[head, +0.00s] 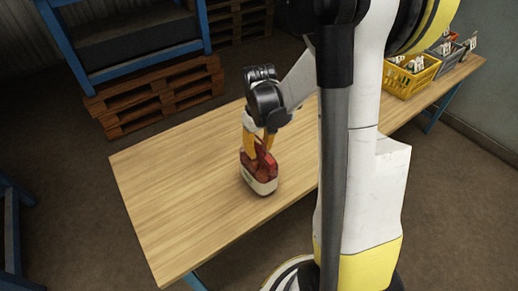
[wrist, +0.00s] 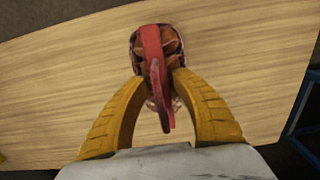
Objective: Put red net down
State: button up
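The red net (head: 259,178) is a small sack with brown contents, a red strip over its top and a pale band around its lower part. In the head view it is upright at the middle of the wooden table (head: 180,180), on it or just above it; I cannot tell which. My gripper (head: 257,155) is above it, pointing down, with its yellow fingers shut on its top. In the wrist view the red net (wrist: 152,55) shows between the fingertips of my gripper (wrist: 159,80), with the red strip pinched there. Its underside is hidden.
A yellow crate (head: 411,76) with several items stands on the table's far right part, with a grey crate (head: 445,50) beyond it. Wooden pallets (head: 160,95) stand on the floor behind. The table's left part is clear.

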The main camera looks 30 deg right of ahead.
notch_tip(320, 180, up, 12)
jog(key=p, duration=0.3)
jog(key=shift+s+f, duration=0.1)
jog(key=s+a+r+t, duration=0.7)
jog(key=s+a, duration=0.3)
jog(key=a, duration=0.3)
jog(key=shift+s+a+r, duration=0.25)
jog(key=shift+s+r, duration=0.1)
jog(key=shift+r, duration=0.3)
